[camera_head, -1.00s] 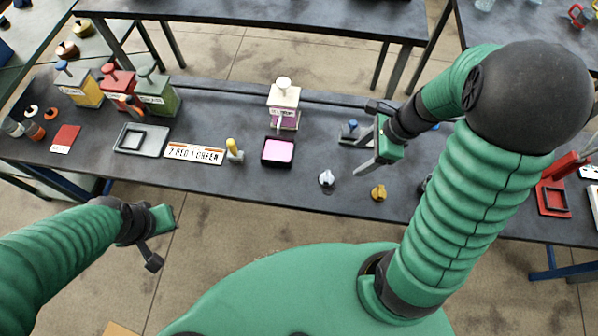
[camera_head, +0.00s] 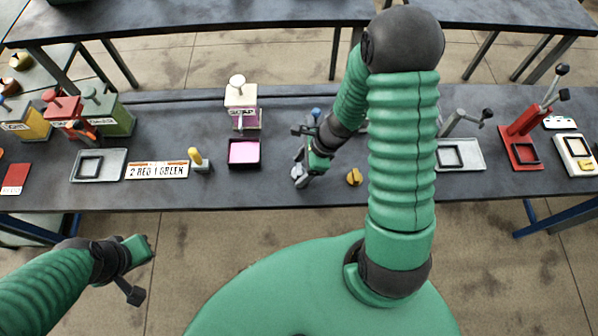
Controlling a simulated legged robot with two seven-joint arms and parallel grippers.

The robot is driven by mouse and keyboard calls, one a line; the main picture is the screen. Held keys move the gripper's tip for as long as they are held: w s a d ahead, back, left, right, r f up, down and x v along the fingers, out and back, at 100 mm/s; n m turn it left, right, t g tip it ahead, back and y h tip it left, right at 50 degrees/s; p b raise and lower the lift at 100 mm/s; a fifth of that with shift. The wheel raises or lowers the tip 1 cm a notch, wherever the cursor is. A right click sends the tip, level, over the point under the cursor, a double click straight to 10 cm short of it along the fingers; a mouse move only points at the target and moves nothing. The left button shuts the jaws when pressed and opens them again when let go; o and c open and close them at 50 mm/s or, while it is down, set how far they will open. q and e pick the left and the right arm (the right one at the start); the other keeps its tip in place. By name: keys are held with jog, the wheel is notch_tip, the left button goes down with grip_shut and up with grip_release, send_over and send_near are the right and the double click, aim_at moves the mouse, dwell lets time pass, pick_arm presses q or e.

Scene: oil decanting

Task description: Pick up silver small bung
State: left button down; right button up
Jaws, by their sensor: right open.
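The silver small bung (camera_head: 297,171) stands near the front edge of the table, right of the pink tray. My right gripper (camera_head: 300,150) is open right beside and above it, and its lower finger partly covers the bung. I cannot tell whether they touch. My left gripper (camera_head: 138,272) hangs in front of the table at the lower left, away from the objects.
A gold bung (camera_head: 354,177) stands to the right of the silver one. Red (camera_head: 524,148) and grey (camera_head: 462,153) stands are at the right.

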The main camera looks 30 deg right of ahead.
grip_shut()
dwell(0.5)
jog(key=shift+r, duration=0.1)
